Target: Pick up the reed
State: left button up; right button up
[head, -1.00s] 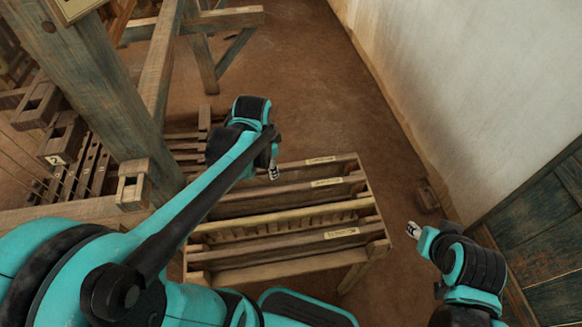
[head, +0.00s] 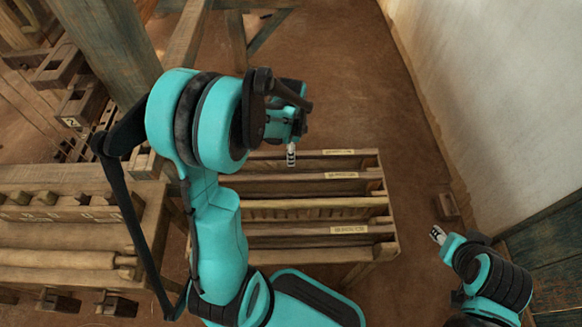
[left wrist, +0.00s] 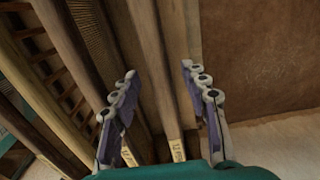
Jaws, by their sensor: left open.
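A slatted wooden rack (head: 383,208) stands on the floor in the head view, holding several long wooden pieces, some with pale labels too small to read. I cannot tell for certain which is the reed; a framed strip with fine dark teeth (left wrist: 92,28) in the left wrist view looks like it. My left gripper (head: 291,155) points down over the rack's far side. In the left wrist view the left gripper (left wrist: 160,98) is open and empty, with a plain wooden bar (left wrist: 150,60) between its fingers. My right gripper (head: 438,234) hangs right of the rack, its jaws unclear.
A wooden loom frame with a thick post (head: 105,45) stands at the left. A bench (head: 60,235) with wooden parts lies at lower left. A pale wall (head: 490,90) and a dark door (head: 548,255) bound the right. The floor (head: 355,80) behind the rack is clear.

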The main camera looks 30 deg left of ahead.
pick_arm(q)
jog(key=shift+f, duration=0.6)
jog(key=shift+r, duration=0.1)
grip_shut()
jog(key=shift+r, duration=0.15)
